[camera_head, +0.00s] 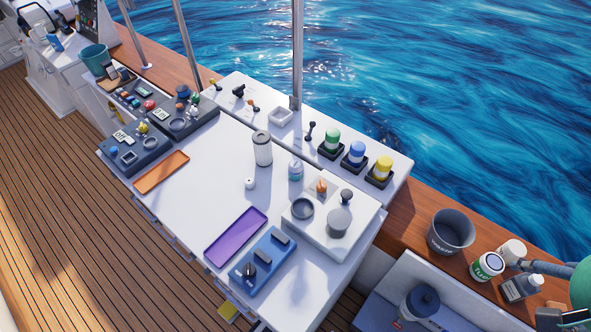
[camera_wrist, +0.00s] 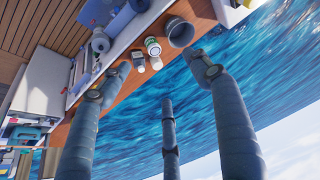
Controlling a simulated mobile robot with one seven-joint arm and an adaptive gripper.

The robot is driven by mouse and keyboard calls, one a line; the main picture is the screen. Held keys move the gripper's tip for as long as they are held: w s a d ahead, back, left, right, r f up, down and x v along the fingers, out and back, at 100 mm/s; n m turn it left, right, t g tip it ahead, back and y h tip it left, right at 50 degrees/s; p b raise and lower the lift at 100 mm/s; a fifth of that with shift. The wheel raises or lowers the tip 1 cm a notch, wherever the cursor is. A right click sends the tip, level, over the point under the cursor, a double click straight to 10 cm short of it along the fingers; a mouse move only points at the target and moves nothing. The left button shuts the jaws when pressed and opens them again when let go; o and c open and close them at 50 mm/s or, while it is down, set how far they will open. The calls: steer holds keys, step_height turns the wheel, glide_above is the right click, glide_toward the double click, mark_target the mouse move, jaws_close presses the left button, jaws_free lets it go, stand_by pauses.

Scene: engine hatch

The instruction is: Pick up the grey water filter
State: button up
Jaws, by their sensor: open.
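A light grey ribbed cylinder with a darker top, which looks like the water filter (camera_head: 263,149), stands upright on the white hatch counter (camera_head: 215,150), near its middle. I cannot make it out in the wrist view. My gripper (camera_wrist: 163,80) shows in the wrist view with its dark grey fingers spread wide and nothing between them. In the head view only part of it shows at the right edge, far to the right of the filter and apart from it.
Orange (camera_head: 161,172) and purple (camera_head: 235,236) trays lie on the counter. A bucket (camera_head: 451,232), tins and a mug line the wooden ledge. Metal poles rise behind the counter.

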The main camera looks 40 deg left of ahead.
steer(key=w+a+r+n+g+y+p, duration=0.1)
steer(key=w+a+n+g+p, duration=0.3)
steer(key=w+a, duration=1.6)
steer(key=n+g+h+p, duration=0.1)
steer(key=n+p, duration=0.4)
steer(key=p, duration=0.1)
glide_above(296, 166)
step_height(296, 166, down, 25)
steer(key=shift+f, duration=0.25)
steer(key=shift+f+p, duration=0.35)
steer(key=shift+f, duration=3.8)
